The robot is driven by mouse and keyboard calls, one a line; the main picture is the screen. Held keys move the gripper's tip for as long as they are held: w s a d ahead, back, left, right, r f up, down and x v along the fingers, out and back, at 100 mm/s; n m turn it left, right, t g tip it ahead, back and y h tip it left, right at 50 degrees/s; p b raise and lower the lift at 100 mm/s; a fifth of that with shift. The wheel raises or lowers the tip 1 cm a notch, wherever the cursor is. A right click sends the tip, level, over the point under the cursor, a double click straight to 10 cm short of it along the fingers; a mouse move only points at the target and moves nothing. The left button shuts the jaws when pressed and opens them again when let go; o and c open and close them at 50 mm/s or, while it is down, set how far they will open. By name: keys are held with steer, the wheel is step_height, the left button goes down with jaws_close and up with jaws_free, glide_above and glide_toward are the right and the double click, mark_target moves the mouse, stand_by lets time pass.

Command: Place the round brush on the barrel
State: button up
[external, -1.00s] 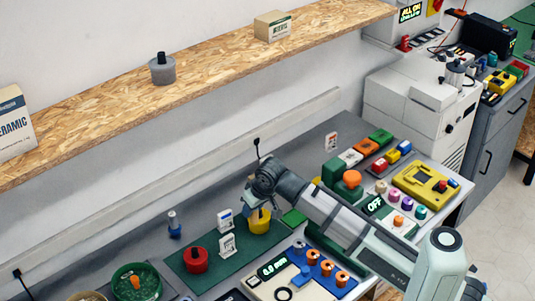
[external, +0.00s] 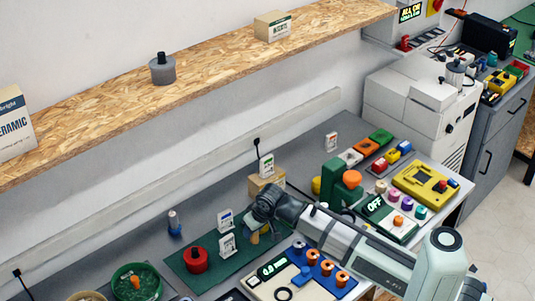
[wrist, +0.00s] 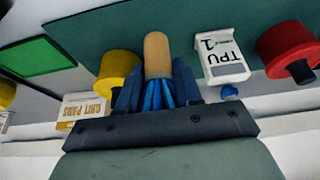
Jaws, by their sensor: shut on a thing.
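My gripper (wrist: 157,92) is shut on the round brush, which has a tan cylindrical handle (wrist: 157,55) and blue bristle-like strips between the dark blue fingers. In the external view my gripper (external: 262,217) hangs low over the green mat, and a bit of the tan handle (external: 254,237) shows beneath it. A yellow cylinder (wrist: 118,75) is close beside the brush in the wrist view; the arm mostly hides it in the external view. A red cylinder with a darker knob (external: 196,260) stands on the mat. I cannot tell which cylinder is the barrel.
White label cards (external: 227,245) stand close left of my gripper; one reads TPU 1 (wrist: 222,55). A cardboard box (external: 258,185) is behind it. A panel with orange-topped spools (external: 313,257) is to the right. A grey cylinder (external: 162,69) sits on the shelf.

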steer(key=shift+f, duration=1.2)
steer(key=shift+f, duration=0.1)
steer(key=o, duration=1)
steer(key=shift+o, duration=0.2)
steer(key=v, duration=1.2)
